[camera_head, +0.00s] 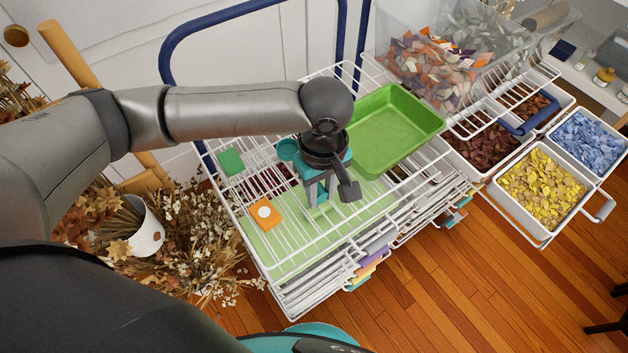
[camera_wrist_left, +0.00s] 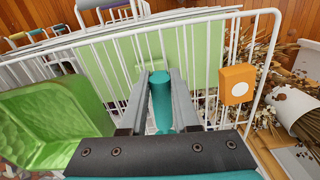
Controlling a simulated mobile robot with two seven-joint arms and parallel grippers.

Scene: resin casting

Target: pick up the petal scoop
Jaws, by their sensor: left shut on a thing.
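My left gripper (camera_head: 318,196) points down over the white wire rack, near its middle. In the left wrist view its two fingers (camera_wrist_left: 160,86) are closed on a teal rounded bar (camera_wrist_left: 162,104), which I take to be the handle of the petal scoop. The bar lies between the fingers, its rounded end near the fingertips. My right gripper is not in view.
The wire rack (camera_head: 262,240) carries a green tray (camera_head: 412,103) right of the gripper, with an orange block (camera_head: 265,213) and a green block (camera_head: 231,161) on the left. Petal bins, one yellow (camera_head: 541,183), stand at the right. Dried flowers (camera_head: 195,245) crowd the left side.

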